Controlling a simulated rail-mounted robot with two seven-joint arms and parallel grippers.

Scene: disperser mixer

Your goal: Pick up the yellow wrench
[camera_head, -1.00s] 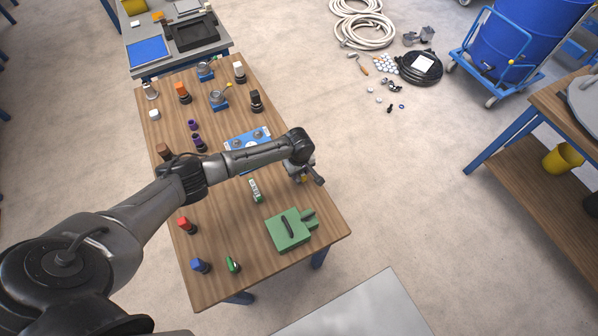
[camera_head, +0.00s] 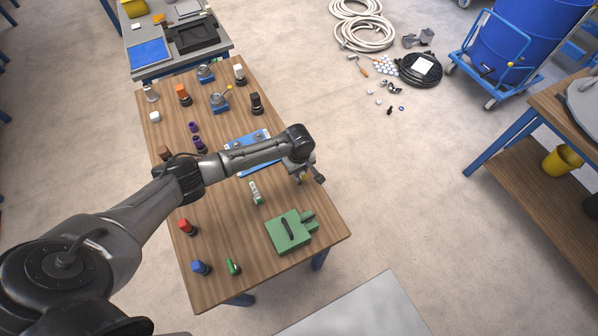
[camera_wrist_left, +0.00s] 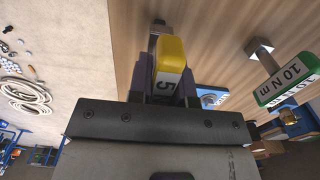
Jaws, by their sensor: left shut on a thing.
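The yellow wrench (camera_wrist_left: 170,54) has a white end label with a 5 and a metal shaft. In the left wrist view it sits between the two dark fingers of my left gripper (camera_wrist_left: 165,88), which is shut on it. In the head view my left gripper (camera_head: 304,178) is over the table's right edge, and only a small bit of yellow shows there. I cannot tell whether the wrench touches the table. My right gripper is not in view.
A green block with a dark handle (camera_head: 290,230) stands nearer. A blue plate (camera_head: 247,140) lies partly behind my arm. Several coloured knobs line the table's left side.

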